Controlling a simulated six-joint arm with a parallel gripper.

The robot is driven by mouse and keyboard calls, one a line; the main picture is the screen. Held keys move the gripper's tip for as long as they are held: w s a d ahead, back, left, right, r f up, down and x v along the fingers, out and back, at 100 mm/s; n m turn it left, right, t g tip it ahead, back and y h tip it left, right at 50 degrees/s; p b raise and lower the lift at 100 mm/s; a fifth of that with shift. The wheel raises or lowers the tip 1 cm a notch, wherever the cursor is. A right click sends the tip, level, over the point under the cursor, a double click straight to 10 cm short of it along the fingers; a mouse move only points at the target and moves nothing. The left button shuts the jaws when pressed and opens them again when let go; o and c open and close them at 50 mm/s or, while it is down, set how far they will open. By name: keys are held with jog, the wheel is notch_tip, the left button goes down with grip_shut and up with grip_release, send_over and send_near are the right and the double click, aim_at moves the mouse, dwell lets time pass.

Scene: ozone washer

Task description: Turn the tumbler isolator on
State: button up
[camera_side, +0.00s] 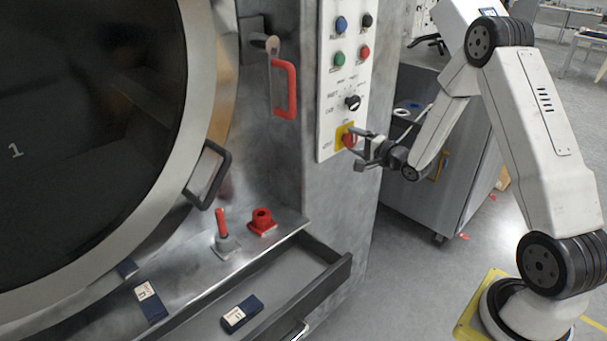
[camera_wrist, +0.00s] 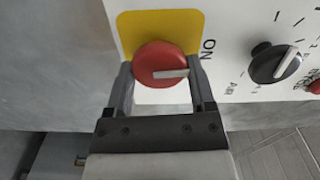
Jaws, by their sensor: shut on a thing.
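The tumbler isolator is a round red knob (camera_wrist: 160,58) on a yellow plate (camera_wrist: 128,22), with a pale pointer bar on its face. In the wrist view the bar lies nearly level, its end towards the right, a little below the printed word ON. My gripper (camera_wrist: 161,80) has one finger on each side of the knob and is shut on it. In the side view the red knob (camera_side: 349,141) sits low on the white control panel, with my gripper (camera_side: 357,143) reaching it from the right. The fingers partly hide the plate's lower edge.
A black selector knob (camera_wrist: 272,65) sits beside the isolator on the panel. Several coloured buttons are higher up. A red door handle (camera_side: 284,90) is to the left. An open drawer (camera_side: 335,270) juts out below.

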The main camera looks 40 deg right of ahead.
jog(key=shift+m, duration=0.6)
jog(key=o, duration=1.2)
jog(key=shift+s, duration=0.1)
jog(key=s, duration=0.7)
jog(key=shift+s, duration=0.35)
